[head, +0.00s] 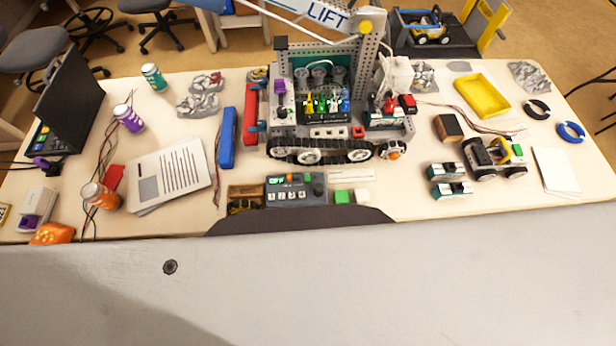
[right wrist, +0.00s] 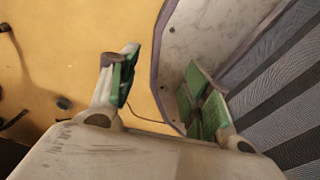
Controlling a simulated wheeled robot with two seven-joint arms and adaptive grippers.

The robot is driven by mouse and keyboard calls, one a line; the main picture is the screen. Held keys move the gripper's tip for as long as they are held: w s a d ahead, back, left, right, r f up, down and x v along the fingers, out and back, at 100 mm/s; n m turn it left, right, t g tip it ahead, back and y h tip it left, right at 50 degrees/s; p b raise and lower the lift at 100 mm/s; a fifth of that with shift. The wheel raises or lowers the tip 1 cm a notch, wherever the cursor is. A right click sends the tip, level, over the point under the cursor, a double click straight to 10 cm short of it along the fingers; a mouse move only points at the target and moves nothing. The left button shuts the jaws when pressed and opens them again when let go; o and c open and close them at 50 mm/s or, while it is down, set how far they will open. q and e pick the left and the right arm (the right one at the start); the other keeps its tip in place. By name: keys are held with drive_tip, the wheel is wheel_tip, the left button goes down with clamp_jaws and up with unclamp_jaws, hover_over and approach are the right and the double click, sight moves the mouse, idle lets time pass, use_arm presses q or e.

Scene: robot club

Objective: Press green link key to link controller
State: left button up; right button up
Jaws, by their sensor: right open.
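A green key (head: 343,197) sits near the front middle edge of the table in the head view, beside a white key (head: 362,196). Just left of them is a dark grey controller box (head: 318,202) with a small green-lit display, a row of white number tiles and several small controls. Nothing covers the green key. My right gripper (right wrist: 158,75) shows only in the right wrist view. Its green-padded fingers are apart with nothing between them, over the floor and a grey-white panel, and no key is in that view. My left gripper is in neither view.
A tracked robot (head: 310,150) with a LIFT arm stands behind the controller. A small wooden box (head: 245,190) adjoins the controller's left.

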drive_tip(key=shift+a, duration=0.25)
clamp_jaws()
drive_tip(key=shift+d, duration=0.35)
drive_tip(key=shift+a, duration=0.2)
idle(0.6)
